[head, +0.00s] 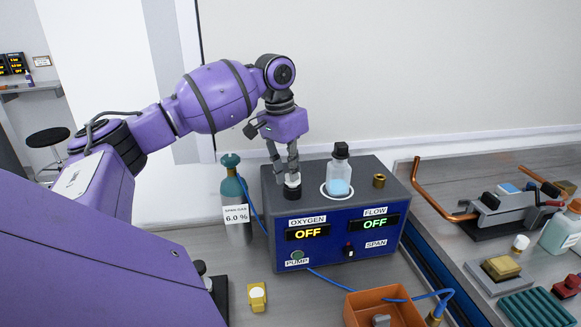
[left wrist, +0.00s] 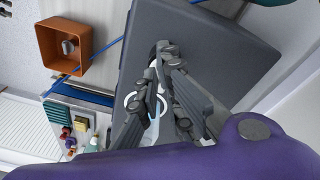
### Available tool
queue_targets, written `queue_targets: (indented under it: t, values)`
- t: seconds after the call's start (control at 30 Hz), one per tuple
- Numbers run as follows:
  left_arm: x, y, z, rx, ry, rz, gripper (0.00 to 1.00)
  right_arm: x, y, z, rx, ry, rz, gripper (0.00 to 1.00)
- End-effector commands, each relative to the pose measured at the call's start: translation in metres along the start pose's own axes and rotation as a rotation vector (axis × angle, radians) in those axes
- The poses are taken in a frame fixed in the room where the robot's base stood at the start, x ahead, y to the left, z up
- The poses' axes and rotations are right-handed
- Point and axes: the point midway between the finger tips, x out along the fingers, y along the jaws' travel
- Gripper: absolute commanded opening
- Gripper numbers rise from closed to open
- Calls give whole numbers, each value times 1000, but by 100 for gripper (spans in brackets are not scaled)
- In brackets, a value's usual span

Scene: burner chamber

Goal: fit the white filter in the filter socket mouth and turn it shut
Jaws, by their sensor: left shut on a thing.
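The white filter (head: 292,180) is between the fingertips of my left gripper (head: 291,173), which is shut on it. The filter is upright, directly over the dark filter socket mouth (head: 292,192) on the top left of the blue analyzer box (head: 330,245). Filter and socket look touching or nearly so; I cannot tell how deep the filter sits. In the left wrist view the left gripper (left wrist: 158,68) points at the grey box top (left wrist: 190,30), and its fingers hide most of the filter. My right gripper is not in view.
A clear bottle with a black cap (head: 340,168) and a brass fitting (head: 379,181) stand on the box top, right of the gripper. A green-topped gas cylinder (head: 232,185) stands close on the left. An orange tray (head: 352,310) and a blue hose (head: 330,281) lie in front.

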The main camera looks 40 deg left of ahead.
Motion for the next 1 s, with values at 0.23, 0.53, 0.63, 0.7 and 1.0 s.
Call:
queue_targets:
  t: [0.23, 0.53, 0.63, 0.7, 1.0]
  values:
    - [8, 0, 1, 0, 0, 0, 0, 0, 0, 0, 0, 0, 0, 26]
    - [8, 0, 1, 0, 1, 0, 28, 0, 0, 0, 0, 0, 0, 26]
    - [8, -1, 1, 0, 0, 0, 28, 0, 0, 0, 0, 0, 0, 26]
    - [8, -1, 1, 0, 0, 0, 28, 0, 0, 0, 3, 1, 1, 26]
    - [-26, -1, 0, 0, 4, -2, 28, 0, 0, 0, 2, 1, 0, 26]
